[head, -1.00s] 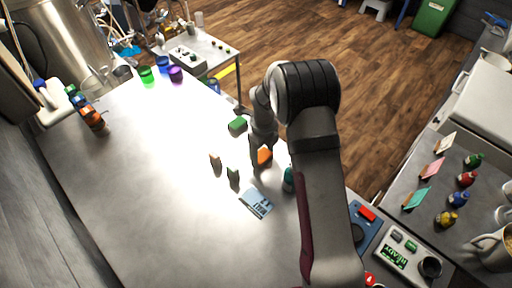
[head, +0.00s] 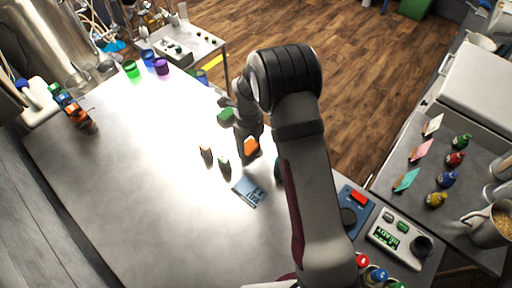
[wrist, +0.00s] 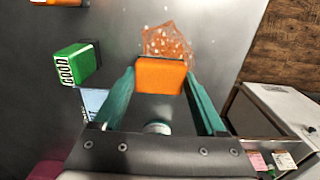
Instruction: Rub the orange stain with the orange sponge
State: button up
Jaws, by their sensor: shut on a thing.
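My gripper (wrist: 160,82) has teal fingers shut on the orange sponge (wrist: 160,75), an orange block held between the fingertips. The sponge also shows in the head view (head: 251,147), low over the table beside my wrist. The orange stain (wrist: 168,38) is a speckled, see-through orange patch on the grey table, just beyond the sponge in the wrist view. The sponge's top edge comes close to the stain there; I cannot tell if they touch. I cannot make out the stain in the head view.
A pale blue card (head: 249,192) lies in front. The metal table (head: 120,190) is clear further left.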

jog(key=shift+w+a, duration=2.2)
jog(key=shift+a, duration=0.05)
jog(key=shift+s+d, duration=3.75)
jog(key=shift+w+r, duration=0.1)
jog(key=shift+r, duration=0.65)
notch_tip(320, 180, up, 6)
jog(key=shift+r, duration=0.25)
